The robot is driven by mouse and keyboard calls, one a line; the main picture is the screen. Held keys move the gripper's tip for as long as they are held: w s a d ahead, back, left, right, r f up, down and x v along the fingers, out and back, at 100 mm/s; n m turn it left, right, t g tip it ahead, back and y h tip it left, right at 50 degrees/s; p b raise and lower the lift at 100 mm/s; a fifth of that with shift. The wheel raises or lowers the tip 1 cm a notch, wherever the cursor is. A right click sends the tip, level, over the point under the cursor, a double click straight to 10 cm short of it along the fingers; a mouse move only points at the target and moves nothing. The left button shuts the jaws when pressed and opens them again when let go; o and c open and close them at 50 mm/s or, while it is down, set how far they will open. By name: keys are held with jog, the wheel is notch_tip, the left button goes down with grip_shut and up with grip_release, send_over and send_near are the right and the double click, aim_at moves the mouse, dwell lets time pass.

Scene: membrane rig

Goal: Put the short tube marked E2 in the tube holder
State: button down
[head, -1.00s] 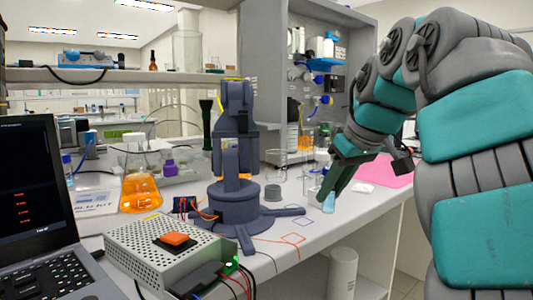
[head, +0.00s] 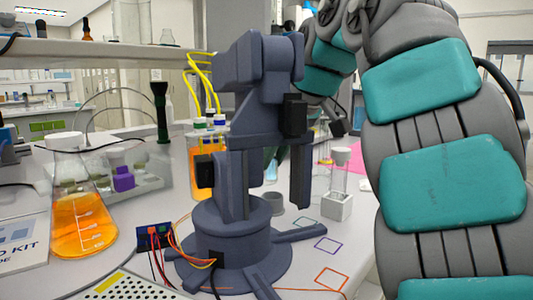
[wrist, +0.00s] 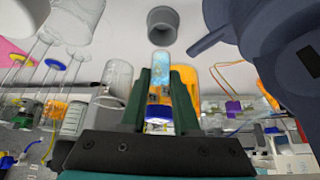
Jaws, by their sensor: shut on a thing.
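In the head view the tube (head: 271,170) shows small behind the blue-grey robot arm, which hides most of my gripper. The grey round holder (head: 273,203), open at its top, stands on the bench beside that arm's base. In the wrist view the holder (wrist: 166,25) lies just beyond the tube's free end, with a gap between them.
The blue-grey robot arm (head: 236,130) stands close to my gripper. Glass vessels (wrist: 118,84) and a tall clear tube in a white block (head: 337,206) stand nearby. Flasks of orange liquid (head: 84,225) are around. The bench front with coloured outlines (head: 328,245) is clear.

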aim_at(276, 180)
notch_tip(276, 180, down, 2)
jog(key=shift+s+f+b, duration=0.1)
jog(key=shift+b, duration=0.3)
jog(key=shift+f+p, duration=0.6)
jog(key=shift+f, duration=0.95)
jog(key=shift+d+f, duration=0.15)
jog(key=shift+f, duration=0.55)
jog(key=shift+s+f, duration=0.1)
jog(key=shift+f, duration=0.05)
jog(key=c, duration=0.7)
grip_release()
jog(key=shift+d+f, duration=0.1)
jog(key=shift+f, duration=0.05)
jog(key=shift+o, duration=0.6)
jog(key=a+v, duration=0.1)
jog(key=v, duration=0.8)
jog(key=shift+w+r, duration=0.25)
jog(key=shift+r, duration=0.15)
